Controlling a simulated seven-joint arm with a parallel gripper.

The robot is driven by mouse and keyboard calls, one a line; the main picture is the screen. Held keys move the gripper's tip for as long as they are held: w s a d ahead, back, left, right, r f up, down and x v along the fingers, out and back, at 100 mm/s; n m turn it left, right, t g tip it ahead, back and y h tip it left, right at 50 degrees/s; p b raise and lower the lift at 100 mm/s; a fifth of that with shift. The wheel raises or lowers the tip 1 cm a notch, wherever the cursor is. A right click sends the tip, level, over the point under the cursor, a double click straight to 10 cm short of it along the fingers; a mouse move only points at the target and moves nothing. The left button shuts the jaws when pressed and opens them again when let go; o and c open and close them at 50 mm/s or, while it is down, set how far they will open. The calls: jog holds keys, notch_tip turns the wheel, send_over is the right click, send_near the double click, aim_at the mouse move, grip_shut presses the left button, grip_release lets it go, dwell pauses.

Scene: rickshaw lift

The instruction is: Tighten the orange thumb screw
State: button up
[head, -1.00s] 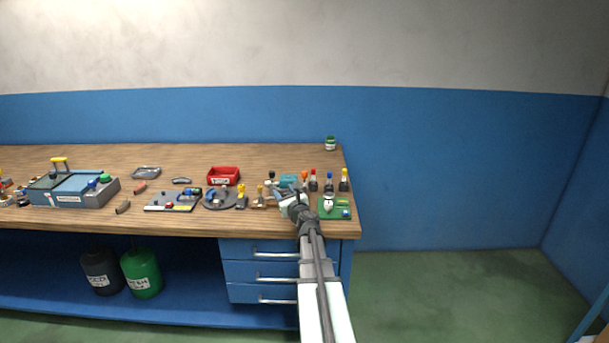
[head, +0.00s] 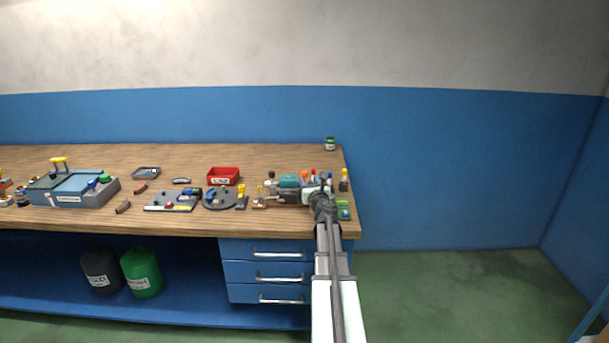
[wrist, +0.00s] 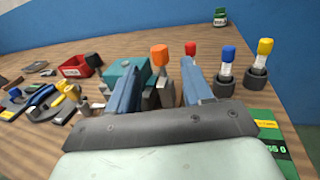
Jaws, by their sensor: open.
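The orange thumb screw (wrist: 159,54) stands upright in the wrist view, beside the teal block (wrist: 124,80). It shows between the two blue fingers of my gripper (wrist: 164,72), nearer the left one, and beyond them; contact cannot be told. My gripper is open with nothing visibly held. In the head view the orange head (head: 304,174) is a small spot just behind my gripper (head: 316,190), to the right of the teal block (head: 289,181).
Red (wrist: 190,48), blue (wrist: 228,57) and yellow (wrist: 264,50) topped pieces stand to the right of the screw. A green board (wrist: 262,140) lies at the near right. A red bin (wrist: 75,66) stands to the left. A green-lidded jar (head: 330,143) stands at the back.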

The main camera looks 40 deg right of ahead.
aim_at(305, 175)
jog(key=x, duration=0.7)
jog(key=shift+w+d, duration=0.1)
jog(key=shift+w, duration=0.1)
jog(key=shift+c, duration=0.3)
jog(key=c, duration=0.9)
jog(key=shift+o, duration=0.2)
jog(key=shift+r, duration=0.1)
jog(key=shift+r+m+g+h, duration=0.15)
jog(key=shift+m+g+h, duration=0.15)
jog(key=shift+m+h, duration=0.3)
jog(key=shift+f+g+h, duration=0.2)
jog(key=shift+g+h, duration=0.2)
jog(key=o, duration=0.9)
